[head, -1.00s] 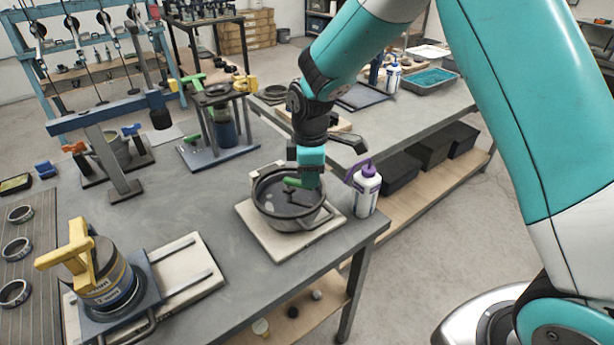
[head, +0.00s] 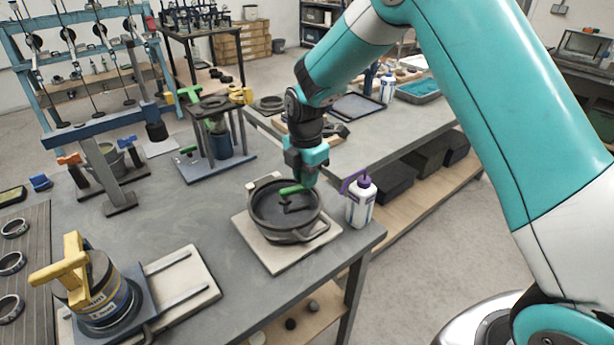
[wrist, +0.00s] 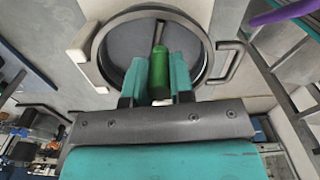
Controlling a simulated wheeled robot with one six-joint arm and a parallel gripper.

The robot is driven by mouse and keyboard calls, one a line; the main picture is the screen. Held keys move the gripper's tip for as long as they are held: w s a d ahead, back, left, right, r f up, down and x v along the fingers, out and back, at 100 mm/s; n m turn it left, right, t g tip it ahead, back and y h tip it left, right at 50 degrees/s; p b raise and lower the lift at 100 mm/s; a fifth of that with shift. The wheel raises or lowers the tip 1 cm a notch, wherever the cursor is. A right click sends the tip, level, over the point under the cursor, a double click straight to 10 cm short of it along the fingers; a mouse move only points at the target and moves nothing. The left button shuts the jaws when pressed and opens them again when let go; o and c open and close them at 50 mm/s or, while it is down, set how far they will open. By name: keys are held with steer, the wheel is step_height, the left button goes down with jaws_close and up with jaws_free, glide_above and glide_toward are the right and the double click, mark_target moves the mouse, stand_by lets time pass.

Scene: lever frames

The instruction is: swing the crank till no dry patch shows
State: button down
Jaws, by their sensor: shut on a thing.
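A round dark pan (head: 286,232) with a grey rim and side handles stands on a pale square board (head: 273,262) near the table's front corner. Inside it is a dark crank (head: 287,206) with a green handle (head: 290,189). My gripper (head: 305,181) reaches down over the pan's far right part and is shut on the green handle. In the wrist view the handle (wrist: 158,76) sits between my two teal fingers (wrist: 158,84). The pan floor (wrist: 135,42) looks evenly dark grey where it shows. My gripper hides part of it, so I cannot tell whether a dry patch is there.
A white bottle with a purple spout (head: 361,200) stands close to the pan's right. A yellow-handled device (head: 98,285) is at front left. A blue-grey stand (head: 110,165) and a post rig (head: 217,140) are behind. The table between them is clear.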

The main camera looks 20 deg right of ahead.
steer(key=shift+w, duration=0.15)
stand_by(0.3)
steer(key=c, duration=1)
jaws_free()
steer(key=shift+r, duration=0.15)
step_height(320, 180, up, 17)
steer(key=b, duration=0.2)
steer(key=shift+b, duration=0.3)
steer(key=shift+r, duration=0.1)
